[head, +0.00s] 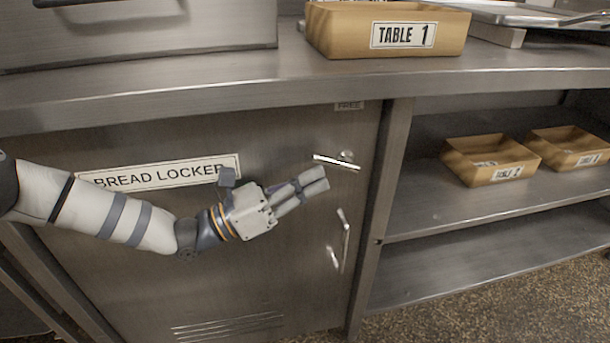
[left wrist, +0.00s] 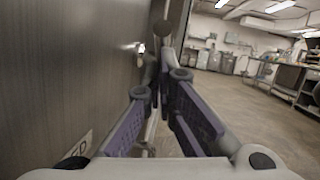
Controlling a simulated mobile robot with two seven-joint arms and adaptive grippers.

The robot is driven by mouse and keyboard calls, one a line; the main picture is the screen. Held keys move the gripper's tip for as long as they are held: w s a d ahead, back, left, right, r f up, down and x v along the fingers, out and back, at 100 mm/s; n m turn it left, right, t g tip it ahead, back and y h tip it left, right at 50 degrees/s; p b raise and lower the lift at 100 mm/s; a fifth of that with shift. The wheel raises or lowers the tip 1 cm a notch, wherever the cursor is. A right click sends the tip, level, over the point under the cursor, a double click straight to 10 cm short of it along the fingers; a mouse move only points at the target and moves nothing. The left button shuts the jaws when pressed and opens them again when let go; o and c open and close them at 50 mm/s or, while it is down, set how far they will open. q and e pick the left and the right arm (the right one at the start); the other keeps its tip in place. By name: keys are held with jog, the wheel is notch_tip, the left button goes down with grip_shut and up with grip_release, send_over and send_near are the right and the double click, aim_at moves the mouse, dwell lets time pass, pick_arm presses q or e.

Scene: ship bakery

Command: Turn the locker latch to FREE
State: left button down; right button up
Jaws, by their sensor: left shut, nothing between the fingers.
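The locker latch (head: 336,162) is a thin metal bar on a round pivot near the upper right of the locker door (head: 130,250). The bar lies nearly level, its left end slightly higher. A small FREE label (head: 349,105) is above it, by the top of the frame. My left gripper (head: 322,178) is shut and empty, its fingertips just below the latch bar; I cannot tell whether they touch it. In the left wrist view the shut fingers (left wrist: 165,62) point along the door, and a bright metal fitting (left wrist: 141,48) shows left of them. My right gripper is not in view.
A door handle (head: 340,240) stands out below the latch. A BREAD LOCKER sign (head: 160,172) is behind my left arm. The counter (head: 230,95) overhangs the door, with a TABLE 1 crate (head: 340,45) on top. Open shelves (head: 440,205) with two crates are at right.

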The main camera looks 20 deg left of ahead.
aim_at(319, 157)
pick_arm(q)
notch_tip(319, 157, up, 4)
jog(key=p, duration=0.2)
jog(key=g+y+p, duration=0.1)
jog(key=p, duration=0.2)
jog(key=shift+w+d+f+y, duration=0.1)
jog(key=shift+w+f+y, duration=0.05)
jog(key=shift+y, duration=0.15)
jog(key=shift+w+d+r+p, duration=0.15)
jog(key=shift+d+r+p, duration=0.15)
jog(key=shift+r, duration=0.25)
jog(key=shift+w+d+r+p, duration=0.15)
jog(key=shift+d+r+p, duration=0.1)
jog(key=shift+r, duration=0.25)
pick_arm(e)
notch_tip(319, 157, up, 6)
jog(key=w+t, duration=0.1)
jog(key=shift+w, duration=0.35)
pick_arm(q)
jog(key=shift+a, duration=0.1)
jog(key=v, duration=1.2)
jog(key=shift+r, duration=0.15)
